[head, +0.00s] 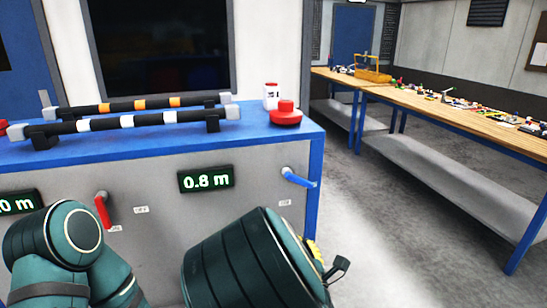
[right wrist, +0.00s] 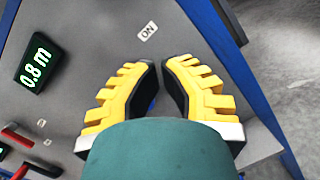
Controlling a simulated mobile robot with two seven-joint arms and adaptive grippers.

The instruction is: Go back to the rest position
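My right gripper (right wrist: 160,66) shows in the right wrist view with two yellow ribbed fingers and black inner pads. A narrow gap stands between them, with nothing visibly held. A small patch of blue shows in the gap; I cannot tell what it is. In the head view only a bit of its yellow finger (head: 317,254) shows past my dark green right arm, below the blue lever (head: 300,179) and apart from it. My left arm shows at the lower left of the head view; its gripper is out of sight.
A grey bench (head: 262,138) with blue edges stands close in front. It carries two striped bars (head: 130,122), a red button (head: 286,113) and a white bottle (head: 271,95). Its front has a 0.8 m display (head: 206,179) and a red lever (head: 102,211). Floor is clear at right.

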